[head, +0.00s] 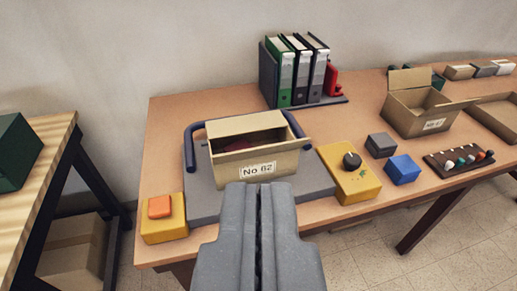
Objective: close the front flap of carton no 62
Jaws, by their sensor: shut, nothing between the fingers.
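Carton no 62 (285,163) is a tan box with a white "No 62" label on its front wall. It stands on a grey pad with dark blue curved handles. A tan flap (245,124) lies across the back part of its top. The front flap (235,154) sticks out along the near top edge, its right end reaching past the carton. Between the flaps a gap shows a dark reddish inside. My gripper (258,187) is shut and empty, its tips in front of the carton's label side, below the front flap in the picture. I cannot tell whether they touch the carton.
A yellow box with an orange button (160,207) stands left of the pad (205,193), a yellow box with a black knob (352,161) right of it. Grey (380,144) and blue (402,169) blocks lie further right. Another open carton (405,118) and binders (300,75) stand behind.

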